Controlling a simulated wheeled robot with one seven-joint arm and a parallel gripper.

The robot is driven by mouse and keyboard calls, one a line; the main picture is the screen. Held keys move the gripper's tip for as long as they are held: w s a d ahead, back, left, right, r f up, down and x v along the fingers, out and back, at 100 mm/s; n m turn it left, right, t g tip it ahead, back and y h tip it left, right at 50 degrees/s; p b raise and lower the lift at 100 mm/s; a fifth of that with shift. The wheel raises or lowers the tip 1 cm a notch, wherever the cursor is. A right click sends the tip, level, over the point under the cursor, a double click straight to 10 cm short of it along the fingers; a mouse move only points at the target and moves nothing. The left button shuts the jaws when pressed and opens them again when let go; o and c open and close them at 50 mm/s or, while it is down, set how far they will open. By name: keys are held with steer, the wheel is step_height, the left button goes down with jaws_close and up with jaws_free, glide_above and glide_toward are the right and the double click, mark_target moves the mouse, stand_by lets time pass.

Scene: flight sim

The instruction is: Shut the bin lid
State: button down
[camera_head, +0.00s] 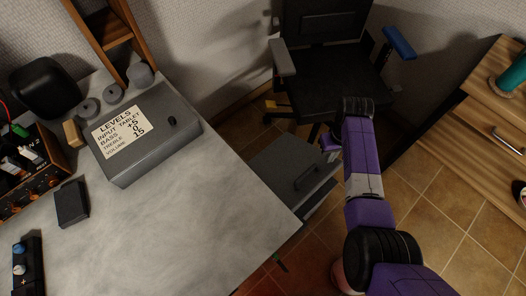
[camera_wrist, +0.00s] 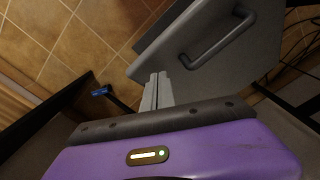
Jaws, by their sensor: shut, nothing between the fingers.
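A grey panel with a dark bar handle, apparently the bin lid (camera_head: 282,160), is low beside the right edge of the desk in the head view. The desk hides part of it, and the bin body is hard to make out. In the wrist view the grey lid (camera_wrist: 185,58) with its handle (camera_wrist: 220,42) fills the upper middle. My gripper (camera_head: 327,146) is at the right side of the panel, under my purple arm. Its grey fingers (camera_wrist: 158,78) are together and empty, close to the panel's edge. I cannot tell whether they touch it.
The grey desk (camera_head: 215,235) is at left, bearing a grey box (camera_head: 150,150) with a note. A black office chair (camera_head: 325,75) stands behind my gripper. A wooden drawer unit (camera_head: 475,110) is at right. Tiled floor (camera_head: 425,205) is open between.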

mark_target(331, 170)
steer(key=f+b, duration=0.1)
steer(key=f, duration=0.1)
steer(key=f+b, duration=0.2)
steer(key=f, duration=0.1)
steer(key=f+b, duration=0.1)
steer(key=f, duration=0.1)
steer(key=shift+s+d+f+b, duration=0.15)
steer(key=shift+s+d+b, duration=0.15)
steer(key=shift+b, duration=0.1)
steer(key=shift+s+d+f+b, duration=0.3)
steer(key=shift+f+b, duration=0.6)
steer(key=shift+f, duration=0.5)
steer(key=shift+s+d+f+b, duration=0.2)
steer(key=shift+s+f+b, duration=0.2)
steer(key=shift+f+b, duration=0.8)
steer(key=shift+s+d+f+b, duration=0.3)
steer(key=shift+f+b, duration=0.35)
steer(key=shift+f, duration=1)
steer(key=r+p, duration=0.8)
steer(key=shift+w+r, duration=0.25)
steer(key=shift+w, duration=0.05)
steer(key=shift+a, duration=0.1)
steer(key=shift+w, duration=0.1)
